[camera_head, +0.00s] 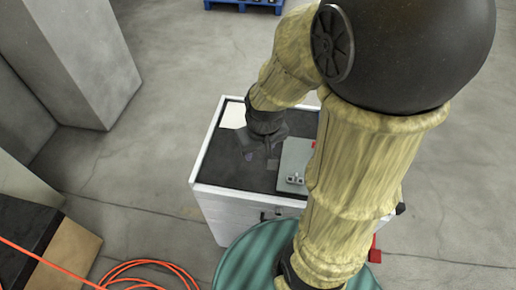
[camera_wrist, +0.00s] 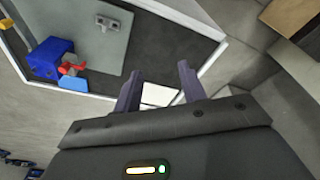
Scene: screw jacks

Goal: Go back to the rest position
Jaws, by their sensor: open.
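My gripper (camera_head: 257,155) hangs over the dark top of a white cabinet (camera_head: 215,165) in the head view, with part of my arm in front of the scene. In the wrist view, the two dark fingers of my gripper (camera_wrist: 158,88) stand apart with nothing between them. A blue block (camera_wrist: 48,58) with a red part (camera_wrist: 72,68) and a lighter blue piece (camera_wrist: 73,84) sits at the left there, apart from the fingers. In the head view my arm mostly hides that area.
A grey plate (camera_head: 295,153) with a small metal fitting (camera_head: 295,180) lies on the cabinet top. A white sheet (camera_head: 233,115) lies at its far left corner. A teal round object (camera_head: 245,262), an orange cable (camera_head: 150,264) and a grey pillar (camera_head: 85,60) stand around it.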

